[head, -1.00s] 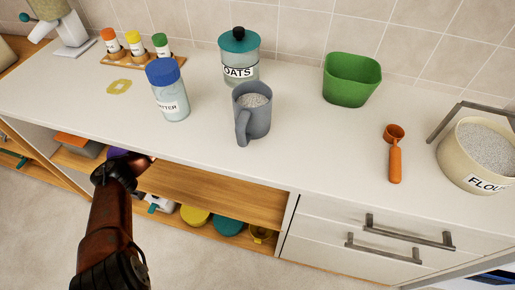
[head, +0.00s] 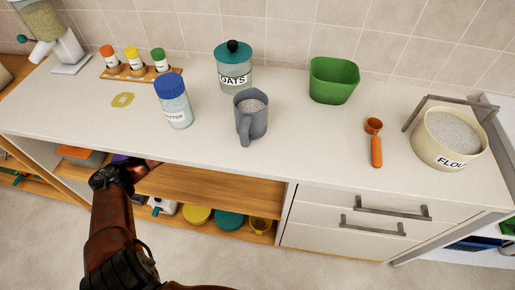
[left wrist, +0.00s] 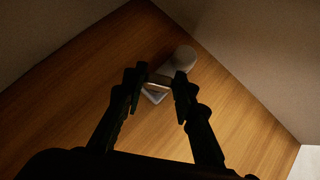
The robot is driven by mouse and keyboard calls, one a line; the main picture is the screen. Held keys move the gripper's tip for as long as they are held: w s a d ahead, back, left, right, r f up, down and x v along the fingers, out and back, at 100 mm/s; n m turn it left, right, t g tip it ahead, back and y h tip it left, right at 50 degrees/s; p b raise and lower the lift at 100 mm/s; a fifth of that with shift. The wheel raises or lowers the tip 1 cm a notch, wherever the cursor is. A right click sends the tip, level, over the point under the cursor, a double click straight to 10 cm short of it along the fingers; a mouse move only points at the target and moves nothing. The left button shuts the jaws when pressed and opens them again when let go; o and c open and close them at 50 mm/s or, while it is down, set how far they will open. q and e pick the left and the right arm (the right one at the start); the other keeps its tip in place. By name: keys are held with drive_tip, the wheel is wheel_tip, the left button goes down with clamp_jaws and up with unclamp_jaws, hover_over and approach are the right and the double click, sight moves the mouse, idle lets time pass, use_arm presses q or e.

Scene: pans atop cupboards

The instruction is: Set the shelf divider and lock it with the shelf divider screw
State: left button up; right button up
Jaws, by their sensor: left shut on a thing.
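My left gripper (head: 132,172) reaches into the open cupboard bay under the counter, at the left part of its wooden shelf board (head: 225,190). In the left wrist view, its fingers (left wrist: 158,84) are shut on a small pale piece (left wrist: 160,79) close to a wooden surface (left wrist: 235,85). A pale grey rounded part (left wrist: 183,58) shows just beyond the fingertips. I cannot tell if this is the shelf divider or its screw, or whether the parts are joined. The fingers hide much of it. My right gripper is not in view.
The counter (head: 310,140) above holds a blue-lidded jar (head: 173,103), a grey mug (head: 250,118), an oats jar (head: 234,68), a green tub (head: 333,80) and a flour container (head: 450,140). Yellow and teal items (head: 228,219) lie below the shelf board. Drawers (head: 365,215) stand to the right.

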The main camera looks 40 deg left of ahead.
use_arm(q)
drive_tip(key=shift+w+a+r, duration=0.1)
drive_tip(key=shift+r, duration=0.05)
drive_tip(key=o, duration=1.2)
drive_tip(key=shift+c, duration=0.2)
drive_tip(key=shift+s+a+r, duration=0.15)
drive_tip(key=shift+s+r, duration=0.1)
drive_tip(key=shift+s, duration=0.15)
drive_tip(key=s+a, duration=0.2)
drive_tip(key=s, duration=0.2)
drive_tip(key=s+a+r, duration=0.1)
drive_tip(key=s+a, duration=0.1)
drive_tip(key=s, duration=0.2)
drive_tip(key=s+a, duration=0.2)
drive_tip(key=s, duration=0.2)
drive_tip(key=shift+r, duration=0.2)
